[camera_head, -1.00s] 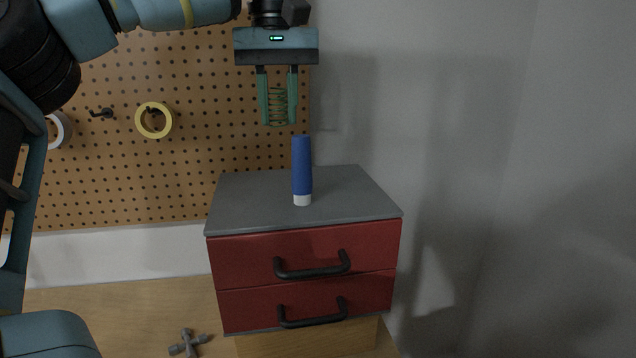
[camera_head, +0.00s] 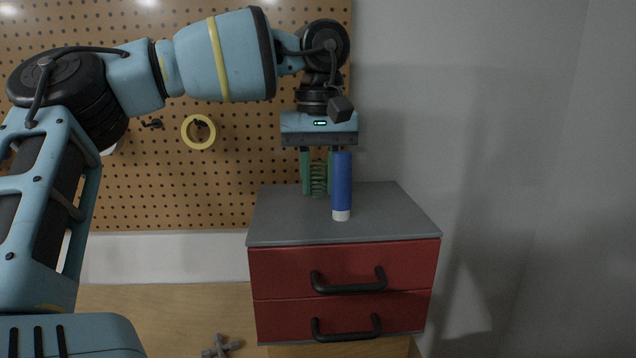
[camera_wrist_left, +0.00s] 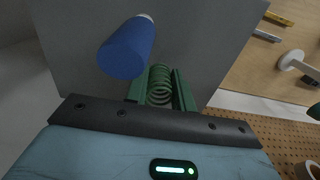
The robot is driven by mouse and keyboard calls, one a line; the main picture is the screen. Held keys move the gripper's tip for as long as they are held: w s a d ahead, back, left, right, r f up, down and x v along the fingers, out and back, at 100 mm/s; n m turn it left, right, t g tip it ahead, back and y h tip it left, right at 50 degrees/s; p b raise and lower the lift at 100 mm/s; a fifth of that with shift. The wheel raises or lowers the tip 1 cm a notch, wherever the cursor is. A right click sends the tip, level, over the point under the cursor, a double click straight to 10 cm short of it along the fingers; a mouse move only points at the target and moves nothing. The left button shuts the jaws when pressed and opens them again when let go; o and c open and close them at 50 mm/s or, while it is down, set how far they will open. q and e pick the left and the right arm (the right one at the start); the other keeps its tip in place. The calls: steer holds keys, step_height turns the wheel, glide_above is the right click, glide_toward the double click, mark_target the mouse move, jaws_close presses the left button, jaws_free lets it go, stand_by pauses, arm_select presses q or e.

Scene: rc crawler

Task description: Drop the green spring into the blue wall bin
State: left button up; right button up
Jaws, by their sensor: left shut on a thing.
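My left gripper (camera_head: 318,178) is shut on the green spring (camera_head: 319,180), which hangs upright between its fingers. In the head view they are low over the back of the grey cabinet top (camera_head: 385,222), in front of the pegboard. A blue tube with a white end (camera_head: 341,180) stands on the cabinet and hides part of the right finger. In the left wrist view the spring (camera_wrist_left: 160,85) sits between the green fingers, with the blue tube (camera_wrist_left: 127,50) close beside them. No blue wall bin is visible. My right gripper is not in view.
The cabinet has red drawers (camera_head: 400,262) with black handles. A yellow tape ring (camera_head: 186,132) hangs on the pegboard (camera_head: 230,190). A grey cross-shaped piece (camera_head: 221,346) lies at the lower left. The wall right of the cabinet is bare.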

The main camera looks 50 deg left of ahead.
arm_select(q)
steer(key=shift+f, duration=0.6)
steer(key=shift+f, duration=0.2)
steer(key=o, duration=1)
steer(key=shift+c, duration=0.2)
steer(key=shift+r, duration=0.15)
